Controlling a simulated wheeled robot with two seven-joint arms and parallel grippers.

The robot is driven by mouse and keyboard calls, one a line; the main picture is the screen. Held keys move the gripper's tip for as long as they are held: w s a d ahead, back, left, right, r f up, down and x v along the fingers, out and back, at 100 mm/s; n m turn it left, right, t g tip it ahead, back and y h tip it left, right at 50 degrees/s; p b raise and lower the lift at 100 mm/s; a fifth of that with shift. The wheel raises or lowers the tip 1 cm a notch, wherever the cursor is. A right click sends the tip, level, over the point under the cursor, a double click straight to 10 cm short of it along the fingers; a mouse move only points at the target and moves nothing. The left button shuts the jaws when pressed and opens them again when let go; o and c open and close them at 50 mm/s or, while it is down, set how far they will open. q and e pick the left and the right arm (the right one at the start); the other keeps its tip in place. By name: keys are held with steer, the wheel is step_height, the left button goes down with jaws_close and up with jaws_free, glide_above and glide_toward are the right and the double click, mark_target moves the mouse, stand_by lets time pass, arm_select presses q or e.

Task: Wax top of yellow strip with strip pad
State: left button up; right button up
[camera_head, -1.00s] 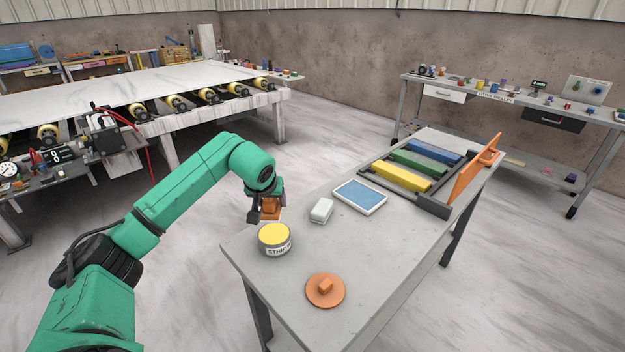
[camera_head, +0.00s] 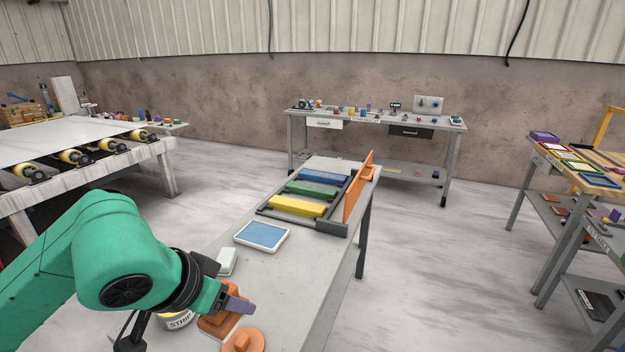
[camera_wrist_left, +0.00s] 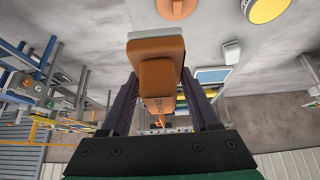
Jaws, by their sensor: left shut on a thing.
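My left gripper (camera_head: 240,306) is shut on an orange strip pad (camera_head: 212,325), which it holds by its block-shaped grip. In the left wrist view the pad (camera_wrist_left: 157,70) sits between the two fingers, with a thin pale layer on one face. The yellow strip (camera_head: 297,206) lies in a dark rack on the grey bench, nearest of three coloured strips. The gripper is well short of it, over the near end of the bench. A tin marked STRIP (camera_head: 177,322) is partly hidden by my arm; its yellow top (camera_wrist_left: 268,8) shows in the left wrist view. My right gripper is out of view.
Green (camera_head: 311,189) and blue (camera_head: 325,177) strips lie beyond the yellow one. An orange upright panel (camera_head: 358,188) stands along the rack's right side. A blue-topped tray (camera_head: 262,235), a whitish block (camera_head: 227,262) and an orange lid (camera_head: 243,341) lie on the bench.

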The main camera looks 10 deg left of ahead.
arm_select(q)
steer(key=shift+w+a+f, duration=0.1)
steer(key=shift+w+a, duration=0.15)
steer(key=shift+w, duration=0.1)
steer(key=w+a+f+n+y, duration=0.1)
steer(key=w+a+f+n, duration=0.2)
steer(key=a, duration=0.4)
steer(key=w+a+f+n+y+b, duration=0.1)
steer(key=w+a+f+n+y, duration=0.1)
steer(key=w+a, duration=0.3)
steer(key=w+a+f+n+y+b, duration=0.1)
steer(key=w+a+f+n, duration=0.3)
steer(key=a, duration=0.6)
steer(key=shift+w+a+f+n+g+y, duration=0.15)
steer(key=shift+a+n+g+y, duration=0.2)
steer(key=shift+y, duration=0.35)
step_height(320, 180, down, 6)
steer(key=b, duration=0.6)
steer(key=shift+d+r+b, duration=0.15)
steer(key=shift+r+b, duration=0.05)
steer(key=shift+b, duration=0.1)
steer(key=shift+f+b, duration=0.3)
steer(key=shift+f, duration=0.25)
step_height(320, 180, up, 7)
steer(key=p, duration=0.7)
